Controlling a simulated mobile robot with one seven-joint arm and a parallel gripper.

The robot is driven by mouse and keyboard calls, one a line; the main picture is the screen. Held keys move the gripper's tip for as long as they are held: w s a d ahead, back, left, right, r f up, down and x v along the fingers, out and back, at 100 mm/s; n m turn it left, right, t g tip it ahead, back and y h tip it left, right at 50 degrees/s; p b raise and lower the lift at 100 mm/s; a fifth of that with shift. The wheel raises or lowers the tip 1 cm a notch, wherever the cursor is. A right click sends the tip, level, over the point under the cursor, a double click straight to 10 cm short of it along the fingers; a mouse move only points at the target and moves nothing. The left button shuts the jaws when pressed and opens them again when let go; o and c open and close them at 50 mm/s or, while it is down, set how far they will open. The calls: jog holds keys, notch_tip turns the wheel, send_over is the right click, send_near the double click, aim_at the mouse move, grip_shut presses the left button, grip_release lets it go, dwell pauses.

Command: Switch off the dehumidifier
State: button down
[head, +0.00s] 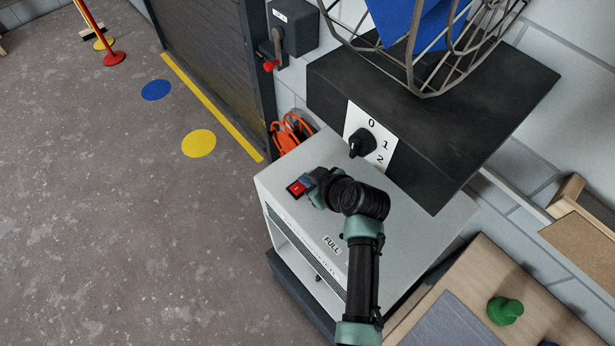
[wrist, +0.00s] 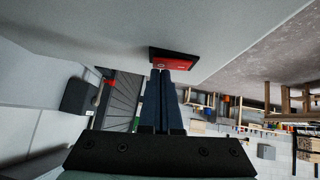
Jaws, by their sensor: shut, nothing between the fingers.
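The dehumidifier is a white box (head: 283,186) with a dark base, a side grille and a FULL label (head: 332,245). Its red rocker switch (head: 296,189) sits in a black frame on the top near the left corner, with a small pale mark on it. The switch also shows in the wrist view (wrist: 172,65). My gripper (head: 306,181) is shut and empty, with its fingertips right at the switch. In the wrist view its dark fingers (wrist: 162,73) overlap the switch's near edge. I cannot tell whether they press it, or which way the rocker is tipped.
A black box (head: 430,130) with a rotary knob (head: 361,142) marked 0, 1, 2 stands behind, under a wire basket (head: 425,75). A lever box (head: 293,27) is on the wall. The floor at left is open.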

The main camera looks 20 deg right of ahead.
jog(key=shift+d+f+b, duration=0.1)
jog(key=shift+f+b, duration=0.25)
jog(key=shift+b, duration=0.25)
jog(key=shift+r, duration=0.1)
